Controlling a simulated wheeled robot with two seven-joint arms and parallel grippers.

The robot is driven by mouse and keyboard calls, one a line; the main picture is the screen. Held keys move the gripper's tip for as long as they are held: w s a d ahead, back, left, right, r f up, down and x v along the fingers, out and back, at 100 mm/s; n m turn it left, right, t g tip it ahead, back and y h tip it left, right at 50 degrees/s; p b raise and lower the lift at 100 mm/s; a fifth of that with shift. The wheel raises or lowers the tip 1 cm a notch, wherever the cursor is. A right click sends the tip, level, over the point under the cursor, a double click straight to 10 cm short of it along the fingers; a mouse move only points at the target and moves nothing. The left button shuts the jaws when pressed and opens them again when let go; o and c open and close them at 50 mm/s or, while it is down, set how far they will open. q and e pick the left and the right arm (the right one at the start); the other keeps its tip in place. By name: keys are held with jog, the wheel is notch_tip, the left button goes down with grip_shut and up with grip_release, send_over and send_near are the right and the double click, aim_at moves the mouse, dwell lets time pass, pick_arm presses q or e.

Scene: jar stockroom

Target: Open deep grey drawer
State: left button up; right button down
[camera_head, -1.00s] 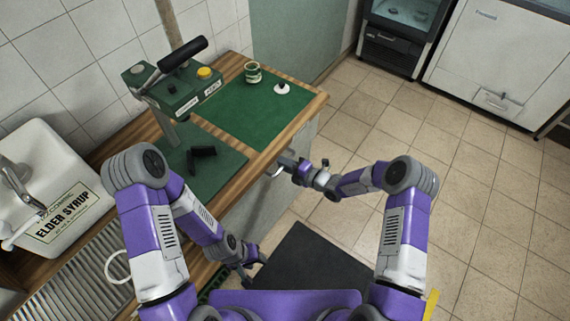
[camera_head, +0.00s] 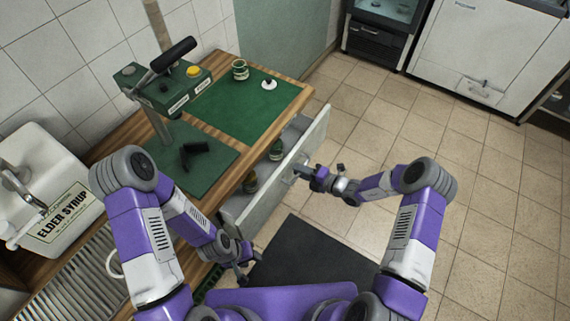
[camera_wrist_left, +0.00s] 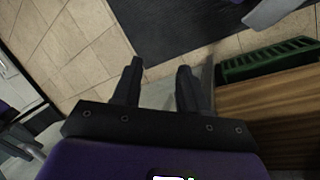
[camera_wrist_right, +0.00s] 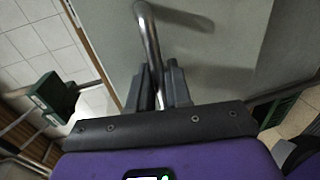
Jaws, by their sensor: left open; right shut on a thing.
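The deep grey drawer (camera_head: 262,202) stands pulled out from under the wooden counter, its front panel away from the cabinet. Jars (camera_head: 276,150) show inside it, dark with green. My right gripper (camera_head: 301,172) is at the drawer front. In the right wrist view its fingers (camera_wrist_right: 160,88) are shut on the metal bar handle (camera_wrist_right: 150,40) of the grey panel. My left gripper (camera_head: 243,268) hangs low beside the counter, near the drawer's near end. In the left wrist view its fingers (camera_wrist_left: 158,82) are apart with nothing between them.
On the counter (camera_head: 225,182) stand a green lever press (camera_head: 165,92), a green-and-white jar (camera_head: 240,69), a white lid with a black knob (camera_head: 268,85) and a black tool (camera_head: 195,149). An elder syrup container (camera_head: 50,210) is at left. Tiled floor to the right is clear.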

pick_arm(q)
jog(key=shift+s+r+p, duration=0.3)
jog(key=shift+r+p, duration=0.25)
jog(key=shift+r, duration=0.1)
jog(key=shift+s+r+p, duration=0.25)
jog(key=shift+r+p, duration=0.3)
jog(key=shift+r, duration=0.05)
pick_arm(e)
jog(key=f+v, duration=0.3)
jog(key=v, duration=1.4)
jog(key=shift+s+d, duration=0.35)
jog(key=shift+d, duration=0.05)
jog(key=shift+f, duration=0.2)
jog(key=c, duration=1.2)
grip_release()
jog(key=shift+c, duration=0.2)
pick_arm(q)
jog(key=shift+r+p, duration=0.5)
jog(key=shift+p, duration=0.05)
pick_arm(e)
jog(key=v, duration=0.7)
jog(key=shift+s+d, duration=0.2)
